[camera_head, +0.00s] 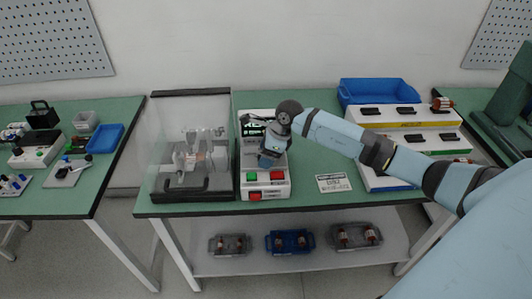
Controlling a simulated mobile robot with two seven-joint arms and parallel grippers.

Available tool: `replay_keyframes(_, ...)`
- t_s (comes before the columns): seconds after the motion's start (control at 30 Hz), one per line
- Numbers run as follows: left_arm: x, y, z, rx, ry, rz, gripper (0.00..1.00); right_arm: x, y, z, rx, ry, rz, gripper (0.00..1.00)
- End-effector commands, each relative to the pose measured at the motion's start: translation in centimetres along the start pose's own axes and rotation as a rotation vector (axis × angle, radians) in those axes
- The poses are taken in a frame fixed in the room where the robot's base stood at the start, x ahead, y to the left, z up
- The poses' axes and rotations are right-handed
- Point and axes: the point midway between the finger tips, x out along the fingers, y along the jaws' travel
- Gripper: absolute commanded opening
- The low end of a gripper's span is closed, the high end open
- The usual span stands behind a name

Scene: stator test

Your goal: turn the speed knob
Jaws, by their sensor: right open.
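The control box (282,187) is white and stands on the middle table. It has a small dark display (252,129) at its back, a green button (251,177) and a red button (277,175) near its front, and another red part (255,196) on its front face. I cannot make out the speed knob; my right arm and gripper cover the middle of the box. My right gripper (267,160) points down over the box behind the buttons, and is open. I cannot tell whether it touches anything. My left gripper is not in view.
A clear-covered test rig (190,150) stands just left of the box. A printed card (333,183) lies to its right. A blue bin (377,91) and white racks (410,115) stand at the right. Trays (290,241) sit on the lower shelf.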

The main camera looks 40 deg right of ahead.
Motion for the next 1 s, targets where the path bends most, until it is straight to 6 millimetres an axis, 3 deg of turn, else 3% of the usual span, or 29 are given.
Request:
replay_keyframes(0.2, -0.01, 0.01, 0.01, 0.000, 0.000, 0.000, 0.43, 0.03, 0.01, -0.02, 0.000, 0.000, 0.000, 0.68)
replay_keyframes(0.4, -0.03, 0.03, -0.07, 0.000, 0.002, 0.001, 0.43, 0.01, 0.01, -0.02, 0.000, 0.000, 0.000, 0.22)
replay_keyframes(0.77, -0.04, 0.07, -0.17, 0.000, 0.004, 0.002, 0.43, 0.01, 0.03, -0.06, 0.039, 0.001, -0.018, 0.21)
replay_keyframes(1.0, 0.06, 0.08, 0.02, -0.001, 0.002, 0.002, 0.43, 0.03, 0.15, -0.03, 0.172, 0.000, -0.072, 0.21)
